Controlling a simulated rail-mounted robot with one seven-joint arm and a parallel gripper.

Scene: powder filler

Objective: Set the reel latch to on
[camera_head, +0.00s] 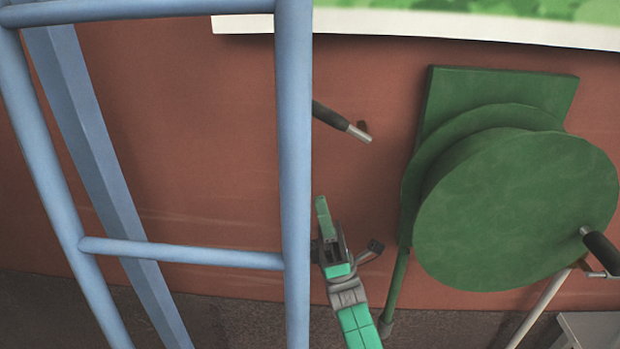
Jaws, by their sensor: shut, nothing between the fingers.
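A large green reel (515,210) is mounted on the reddish wall at the right, in front of a green backing plate (500,90). A crank with a black grip (601,251) sticks out at its right edge. A lever with a dark grip and a bare metal end (343,122) shows left of the reel, partly hidden by a blue post. I cannot tell which part is the latch or how it is set. My gripper (322,208), green and dark grey, is shut and empty. It appears below the lever and left of the reel, apart from both in the picture.
A blue ladder-like frame (293,160) fills the left, its right post close beside my gripper. A green post (396,290) and a pale pole (538,308) stand below the reel. A grey object (592,328) is at the lower right. A pale-edged panel (470,32) spans the top.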

